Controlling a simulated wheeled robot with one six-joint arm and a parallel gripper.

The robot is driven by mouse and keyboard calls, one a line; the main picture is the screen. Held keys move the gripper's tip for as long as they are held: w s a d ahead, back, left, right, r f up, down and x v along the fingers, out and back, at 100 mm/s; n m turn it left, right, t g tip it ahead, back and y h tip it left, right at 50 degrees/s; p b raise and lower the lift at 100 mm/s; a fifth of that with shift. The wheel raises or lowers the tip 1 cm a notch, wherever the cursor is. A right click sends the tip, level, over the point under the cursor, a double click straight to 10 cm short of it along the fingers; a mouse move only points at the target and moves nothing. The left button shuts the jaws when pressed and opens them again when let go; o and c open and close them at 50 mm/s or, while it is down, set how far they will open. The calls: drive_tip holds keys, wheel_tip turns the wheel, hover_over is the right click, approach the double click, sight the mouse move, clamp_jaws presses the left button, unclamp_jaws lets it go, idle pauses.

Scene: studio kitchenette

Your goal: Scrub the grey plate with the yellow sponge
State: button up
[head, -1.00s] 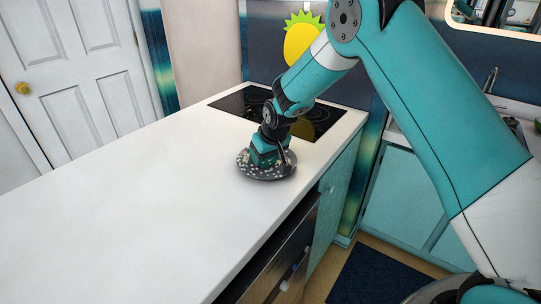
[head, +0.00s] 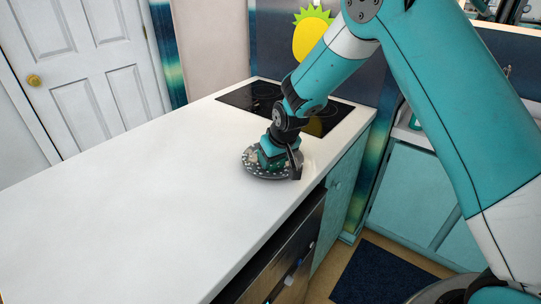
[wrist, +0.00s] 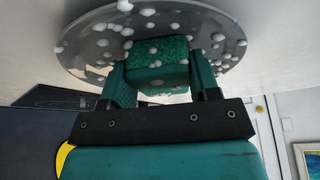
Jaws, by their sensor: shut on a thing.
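The grey plate (head: 252,171) lies on the white counter, dotted with white foam. It also shows in the wrist view (wrist: 82,42). My gripper (wrist: 160,76) is shut on a sponge (wrist: 160,52), one finger on each side. The visible faces of the sponge are green rather than yellow, with a few foam spots on them. The sponge is over the inner part of the plate and appears to touch it. In the head view, my gripper (head: 275,158) points down over the plate and hides most of the sponge.
A black cooktop (head: 252,94) lies behind the plate, with a yellow pineapple shape (head: 308,42) on the wall above. The counter (head: 130,200) is bare to the left. Its edge is close on the plate's right, above a dark appliance front (head: 272,260).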

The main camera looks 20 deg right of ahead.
drive_tip(key=shift+w+d, duration=0.1)
drive_tip(key=shift+d, duration=0.9)
drive_tip(key=shift+r+p, duration=2.35)
drive_tip(key=shift+r, duration=1.15)
drive_tip(key=shift+f, duration=0.25)
drive_tip(key=shift+s+b+x, duration=0.2)
drive_tip(key=shift+b+x, duration=0.5)
drive_tip(key=shift+x, duration=0.2)
drive_tip(key=shift+s+b+x, duration=0.2)
drive_tip(key=shift+b+x, duration=0.5)
drive_tip(key=shift+x, duration=0.2)
drive_tip(key=shift+f+b, duration=1.05)
drive_tip(key=shift+f, duration=0.6)
drive_tip(key=shift+d, duration=0.1)
